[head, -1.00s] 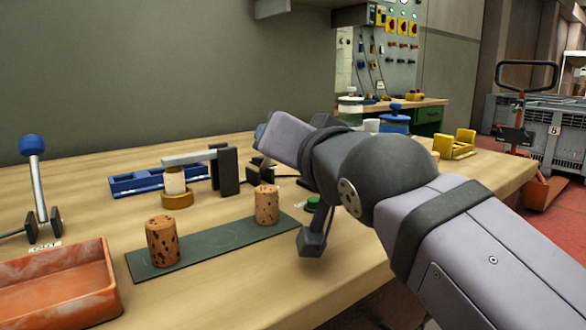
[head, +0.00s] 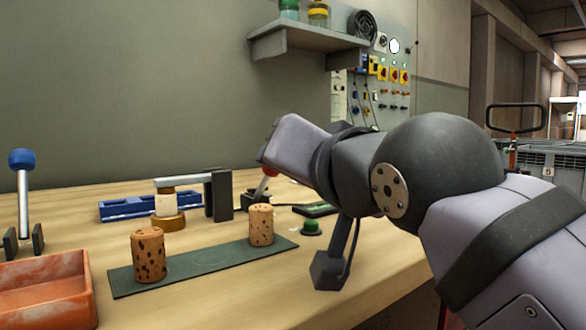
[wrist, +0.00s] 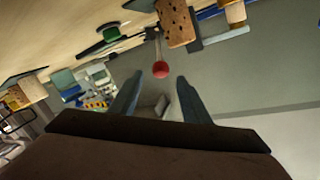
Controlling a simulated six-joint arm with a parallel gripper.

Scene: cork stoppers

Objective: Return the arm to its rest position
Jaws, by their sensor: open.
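My arm reaches in from the right in the head view, raised over the right part of the workbench (head: 235,300). My gripper (wrist: 157,95) shows in the wrist view with its two fingers apart and nothing between them. In the head view its fingers are hidden or hard to make out. Two speckled cork stoppers stand upright on the dark green mat (head: 200,268): a left one (head: 149,255) and a right one (head: 261,226). The right cork stands left of my arm, apart from it. A cork also shows in the wrist view (wrist: 176,22).
An orange tray (head: 45,290) and a blue-knobbed lever (head: 22,190) are at the left. A clamp-like fixture (head: 217,195) and a blue tray (head: 125,208) stand behind the mat. A green button (head: 311,226) lies near my arm. A wall shelf (head: 305,42) is above.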

